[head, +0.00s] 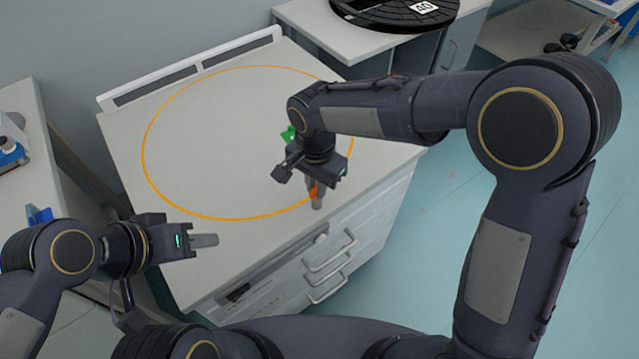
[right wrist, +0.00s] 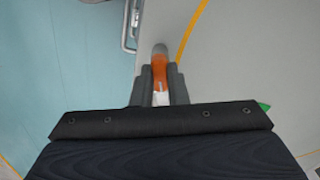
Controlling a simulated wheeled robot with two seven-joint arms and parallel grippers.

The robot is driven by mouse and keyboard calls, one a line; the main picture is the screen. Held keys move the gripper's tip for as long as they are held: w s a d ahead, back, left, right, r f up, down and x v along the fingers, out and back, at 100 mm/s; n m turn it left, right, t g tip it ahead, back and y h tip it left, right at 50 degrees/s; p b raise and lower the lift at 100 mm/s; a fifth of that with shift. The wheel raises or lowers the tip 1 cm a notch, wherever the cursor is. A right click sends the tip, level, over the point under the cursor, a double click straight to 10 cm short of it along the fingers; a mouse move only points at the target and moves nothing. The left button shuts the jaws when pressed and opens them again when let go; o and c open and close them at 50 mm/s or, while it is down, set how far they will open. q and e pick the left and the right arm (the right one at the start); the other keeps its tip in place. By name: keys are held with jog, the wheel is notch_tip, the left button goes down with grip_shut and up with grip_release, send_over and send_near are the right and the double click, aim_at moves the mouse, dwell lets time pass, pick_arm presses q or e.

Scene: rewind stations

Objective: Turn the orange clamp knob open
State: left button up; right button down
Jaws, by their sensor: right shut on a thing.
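The orange clamp knob (right wrist: 160,72) shows between the two fingers of my right gripper (right wrist: 160,88) in the right wrist view. The fingers press on it from both sides. In the head view my right gripper (head: 316,198) points down at the front right of the table, and a little of the orange knob (head: 312,190) shows beside its fingers. The rest of the knob is hidden by the gripper. My left gripper (head: 205,241) hangs at the table's front left edge, clear of the knob.
The white table (head: 210,150) bears an orange ring line (head: 144,150) and is otherwise mostly bare. A green piece (head: 288,134) shows behind my right wrist. Drawer handles (head: 328,270) stick out below the table's front edge. A black reel marked 40 (head: 385,14) lies on the back counter.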

jog(key=shift+m, duration=1.7)
jog(key=c, duration=1.4)
grip_release()
jog(key=shift+c, duration=0.2)
jog(key=shift+r, duration=0.1)
notch_tip(320, 180, up, 8)
jog(key=shift+f+p, duration=0.15)
jog(key=shift+p, duration=0.45)
